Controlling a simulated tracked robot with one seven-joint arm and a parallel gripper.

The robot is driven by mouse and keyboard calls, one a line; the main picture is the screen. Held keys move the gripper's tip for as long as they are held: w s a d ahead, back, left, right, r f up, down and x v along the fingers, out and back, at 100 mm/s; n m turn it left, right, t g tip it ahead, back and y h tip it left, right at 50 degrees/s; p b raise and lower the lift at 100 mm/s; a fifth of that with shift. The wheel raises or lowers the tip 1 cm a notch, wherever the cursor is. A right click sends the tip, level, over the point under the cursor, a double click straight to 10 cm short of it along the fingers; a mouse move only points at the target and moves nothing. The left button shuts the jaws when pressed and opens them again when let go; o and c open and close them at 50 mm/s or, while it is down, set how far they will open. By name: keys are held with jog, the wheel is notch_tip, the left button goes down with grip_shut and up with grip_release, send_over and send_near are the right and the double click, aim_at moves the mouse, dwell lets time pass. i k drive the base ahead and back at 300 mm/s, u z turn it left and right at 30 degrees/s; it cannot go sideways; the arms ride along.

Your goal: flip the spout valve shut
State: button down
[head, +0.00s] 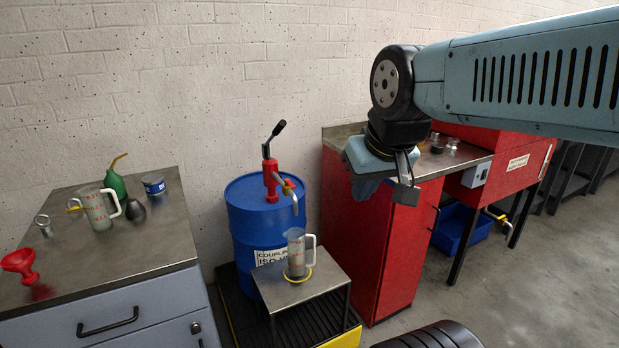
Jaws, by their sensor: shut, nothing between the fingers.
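The red hand pump (270,178) stands on the blue drum (255,222), with its black handle (278,129) tilted up to the right. Its metal spout (294,203) bends down to the right. A clear measuring jug (297,256) stands below the spout on a small metal stand (318,288). My gripper (408,193) is shut and empty. It appears in front of the red cabinet, right of the spout and apart from it.
A steel-topped bench (150,245) at left holds another jug (97,209), a green oil can (116,183) and a red funnel (20,262). A red cabinet (365,230) stands right of the drum.

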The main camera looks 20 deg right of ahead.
aim_at(288, 183)
jog(key=z, duration=0.1)
jog(key=i, duration=1)
jog(key=u, duration=0.05)
